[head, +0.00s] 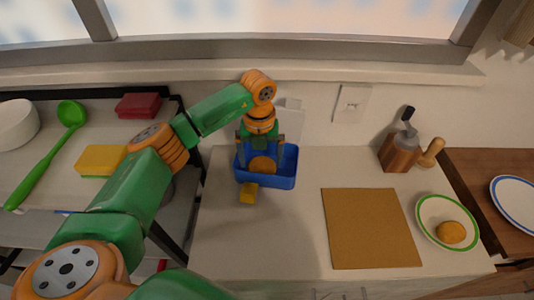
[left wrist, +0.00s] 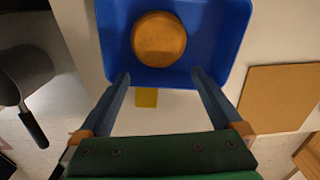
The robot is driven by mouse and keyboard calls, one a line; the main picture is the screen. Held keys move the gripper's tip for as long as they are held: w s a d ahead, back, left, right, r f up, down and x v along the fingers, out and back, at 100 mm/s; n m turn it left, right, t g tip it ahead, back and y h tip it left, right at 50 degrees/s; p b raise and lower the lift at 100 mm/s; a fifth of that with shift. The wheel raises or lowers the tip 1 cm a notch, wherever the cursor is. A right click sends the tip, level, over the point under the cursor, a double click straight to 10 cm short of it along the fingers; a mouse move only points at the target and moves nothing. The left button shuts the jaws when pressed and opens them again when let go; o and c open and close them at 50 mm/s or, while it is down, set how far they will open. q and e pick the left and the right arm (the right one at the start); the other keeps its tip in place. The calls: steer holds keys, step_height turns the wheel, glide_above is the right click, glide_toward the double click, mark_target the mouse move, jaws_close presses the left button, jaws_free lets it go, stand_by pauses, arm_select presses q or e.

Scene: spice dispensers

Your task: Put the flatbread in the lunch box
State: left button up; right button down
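The blue lunch box (head: 284,181) stands on the white counter below the wall; it also shows in the left wrist view (left wrist: 236,22). A round brown flatbread (head: 263,164) lies inside it, seen whole in the left wrist view (left wrist: 159,39). A similar round brown piece (head: 451,232) lies on a green-rimmed white plate (head: 425,211) at the right. My left gripper (head: 261,147) is over the box, its fingers spread wide. In the left wrist view the fingertips (left wrist: 160,75) are apart with nothing between them. My right gripper is not in view.
A wooden holder (head: 399,151) stands near the wall. A dark-framed rack with a green ladle (head: 55,150) and yellow sponge (head: 101,160) is at left.

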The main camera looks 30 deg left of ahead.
arm_select(q)
steer(key=shift+w+r, duration=0.1)
steer(key=shift+r, duration=0.2)
step_height(320, 180, up, 6)
steer(key=b, duration=0.1)
steer(key=shift+r+b, duration=0.25)
steer(key=shift+b, duration=0.1)
